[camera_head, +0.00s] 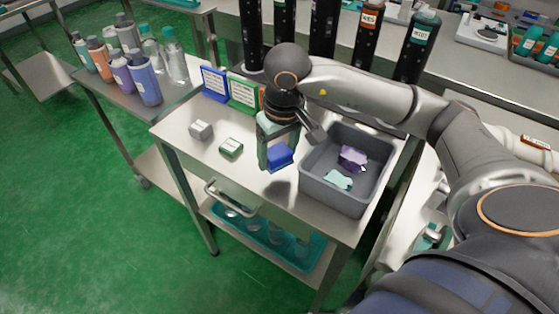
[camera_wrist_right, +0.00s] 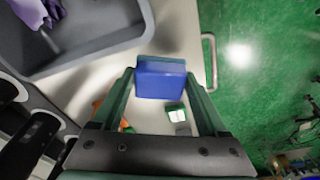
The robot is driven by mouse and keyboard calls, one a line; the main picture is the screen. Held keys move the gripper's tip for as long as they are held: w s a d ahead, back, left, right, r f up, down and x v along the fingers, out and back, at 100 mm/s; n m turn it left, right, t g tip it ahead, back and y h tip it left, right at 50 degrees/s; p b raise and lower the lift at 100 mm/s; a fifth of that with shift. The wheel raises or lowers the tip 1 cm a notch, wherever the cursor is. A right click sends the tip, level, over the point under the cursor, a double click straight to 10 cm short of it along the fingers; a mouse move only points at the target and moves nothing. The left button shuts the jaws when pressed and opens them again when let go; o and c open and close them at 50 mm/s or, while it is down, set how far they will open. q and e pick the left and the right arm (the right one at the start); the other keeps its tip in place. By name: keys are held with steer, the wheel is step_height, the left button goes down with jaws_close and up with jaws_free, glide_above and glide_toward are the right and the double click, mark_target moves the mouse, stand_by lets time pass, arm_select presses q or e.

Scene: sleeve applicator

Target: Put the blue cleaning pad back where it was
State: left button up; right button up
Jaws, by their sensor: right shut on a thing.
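My right gripper (camera_head: 278,158) reaches down over the steel table and is shut on the blue cleaning pad (camera_head: 280,155). In the right wrist view the blue pad (camera_wrist_right: 161,80) sits between the two green fingertips (camera_wrist_right: 161,84). I cannot clearly tell whether the pad touches the tabletop. A green and white pad (camera_head: 231,147) and a grey pad (camera_head: 200,130) lie on the table (camera_head: 190,157) to the left of the gripper. A blue-framed sign (camera_head: 214,83) and a green-framed sign (camera_head: 243,93) stand behind them. My left gripper does not show.
A grey bin (camera_head: 333,189) holding purple and pale green cloths stands just right of my right gripper. Several bottles (camera_head: 146,84) stand on a side table at left. Tall dark bottles line the back.

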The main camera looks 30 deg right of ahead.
mark_target(280, 162)
steer(key=f, duration=0.3)
steer(key=shift+w+d+f, duration=0.1)
steer(key=shift+w+d, duration=0.1)
steer(key=shift+d, duration=0.15)
steer(key=shift+f, duration=0.45)
steer(key=shift+f, duration=0.1)
steer(key=shift+f, duration=0.15)
steer(key=o, duration=1.2)
steer(key=shift+r, duration=0.2)
steer(key=shift+r+p, duration=0.25)
steer(key=shift+p, duration=0.1)
steer(key=r, duration=0.4)
steer(key=s+r, duration=0.1)
steer(key=r, duration=0.6)
steer(key=shift+s+r, duration=0.2)
steer(key=shift+r, duration=0.1)
